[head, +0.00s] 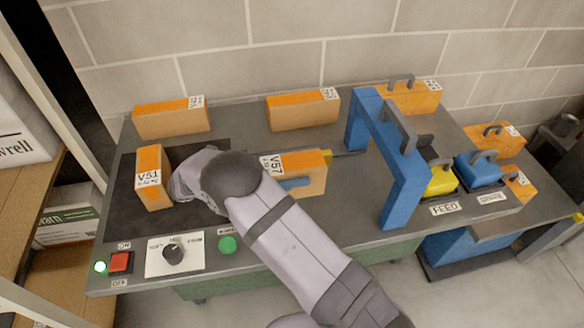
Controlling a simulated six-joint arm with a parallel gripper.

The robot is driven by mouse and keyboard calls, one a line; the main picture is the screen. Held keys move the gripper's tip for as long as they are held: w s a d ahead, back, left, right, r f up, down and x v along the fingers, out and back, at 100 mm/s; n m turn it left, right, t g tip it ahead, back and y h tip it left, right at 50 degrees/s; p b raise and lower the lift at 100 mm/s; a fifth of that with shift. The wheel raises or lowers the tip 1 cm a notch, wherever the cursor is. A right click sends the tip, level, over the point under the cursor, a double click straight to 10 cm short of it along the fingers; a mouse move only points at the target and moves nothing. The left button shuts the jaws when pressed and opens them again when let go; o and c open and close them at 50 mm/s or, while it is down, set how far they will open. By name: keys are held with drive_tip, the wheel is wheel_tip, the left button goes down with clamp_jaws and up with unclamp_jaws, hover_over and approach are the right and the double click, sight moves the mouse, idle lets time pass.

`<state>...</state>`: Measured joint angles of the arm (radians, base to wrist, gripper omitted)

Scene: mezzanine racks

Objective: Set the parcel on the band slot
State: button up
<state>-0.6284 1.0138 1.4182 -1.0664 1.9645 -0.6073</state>
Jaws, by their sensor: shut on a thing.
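The parcel marked V57 (312,180), an orange and tan box, is in the middle of the table, left of the blue arch (404,180). My gripper (295,183) is shut on this parcel. A blue finger shows along its near side, and my forearm and wrist hide most of the gripper. I cannot tell whether the parcel touches the table. A thin dark line on the tabletop, perhaps the band slot (350,153), runs from behind the parcel toward the arch.
Parcel V51 (150,178) stands left of my wrist. Two more parcels (170,120) (303,110) stand at the back edge. A control panel (175,255) is at the front left. Yellow and blue handled blocks (441,181) (481,172) stand on the right.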

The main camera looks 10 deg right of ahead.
sight(292, 163)
drive_tip(key=shift+f+b, duration=2.25)
drive_tip(key=shift+f, duration=0.2)
drive_tip(key=o, duration=1.4)
drive_tip(key=shift+c, duration=0.2)
wheel_tip(292, 163, up, 8)
drive_tip(key=p, duration=0.2)
drive_tip(key=shift+r+p, duration=0.2)
drive_tip(key=shift+p, duration=0.1)
drive_tip(key=shift+r+p, duration=0.85)
drive_tip(key=shift+p, duration=0.05)
